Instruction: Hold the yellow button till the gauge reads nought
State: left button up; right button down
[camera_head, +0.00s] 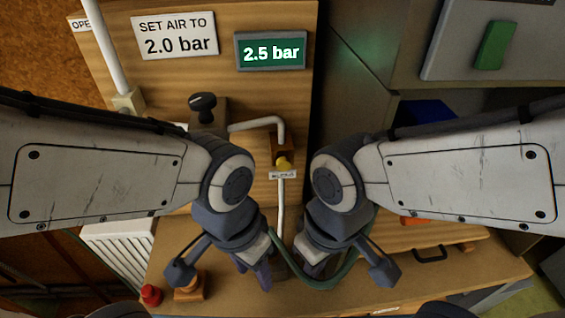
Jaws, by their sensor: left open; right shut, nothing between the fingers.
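The yellow button (284,163) sits on a small orange-brown block on the wooden panel, with a small white label (283,175) below it that I cannot read surely. The gauge (270,51) is a green display reading 2.5 bar. My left gripper (257,275) is open, below and left of the button, pointing down over the bench. My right gripper (308,268) is shut and empty, below and right of the button. Both are apart from the button, and nothing presses it.
A white sign (174,35) reads "SET AIR TO 2.0 bar". A black knob (203,104) and a grey pipe (258,124) are left of the button. A green hose (345,268) loops by my grippers. A red knob (150,295) stands at the bench's front left.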

aim_at(284, 164)
jog(key=z, duration=2.3)
jog(key=k, duration=1.4)
jog(key=u, duration=2.35)
